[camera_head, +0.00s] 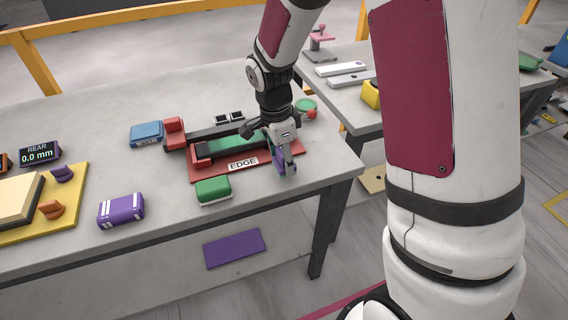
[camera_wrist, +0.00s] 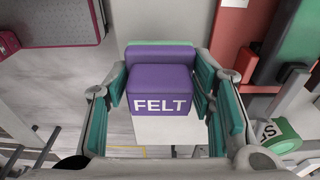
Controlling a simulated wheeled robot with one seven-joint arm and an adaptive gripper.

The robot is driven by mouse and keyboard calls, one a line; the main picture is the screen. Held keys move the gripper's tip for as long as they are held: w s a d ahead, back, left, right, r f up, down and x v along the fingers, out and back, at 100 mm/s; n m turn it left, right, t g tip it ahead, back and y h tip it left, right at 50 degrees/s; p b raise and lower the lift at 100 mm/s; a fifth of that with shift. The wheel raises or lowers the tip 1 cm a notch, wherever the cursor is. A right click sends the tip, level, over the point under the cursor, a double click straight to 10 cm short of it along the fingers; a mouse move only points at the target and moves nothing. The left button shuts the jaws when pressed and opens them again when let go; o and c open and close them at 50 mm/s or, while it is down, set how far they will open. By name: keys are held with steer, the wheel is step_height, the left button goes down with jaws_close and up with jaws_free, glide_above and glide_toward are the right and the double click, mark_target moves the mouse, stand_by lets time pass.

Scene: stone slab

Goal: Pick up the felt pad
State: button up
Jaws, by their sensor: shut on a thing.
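The felt pad is a purple block marked FELT (camera_wrist: 160,90), with a strip of green along its far side in the wrist view. My gripper (camera_wrist: 163,100) has its teal-padded fingers on both sides of the pad and is shut on it. In the head view my gripper (camera_head: 284,165) points down near the front right corner of the table, at the right end of the red EDGE fixture. There the pad is mostly hidden by the fingers. I cannot tell whether the pad touches the surface below.
The red fixture marked EDGE (camera_head: 243,164) lies just left of my gripper. A green block (camera_head: 213,190), a striped purple block (camera_head: 121,210) and a blue block (camera_head: 147,134) stand on the grey table (camera_head: 170,235). A purple sheet (camera_head: 235,249) lies below. The table's right edge is close.

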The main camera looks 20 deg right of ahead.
steer(key=s+r, duration=0.2)
steer(key=s, duration=1.4)
steer(key=shift+r+p, duration=0.25)
steer(key=shift+p, duration=0.15)
steer(key=o, duration=0.6)
steer(key=c, duration=0.3)
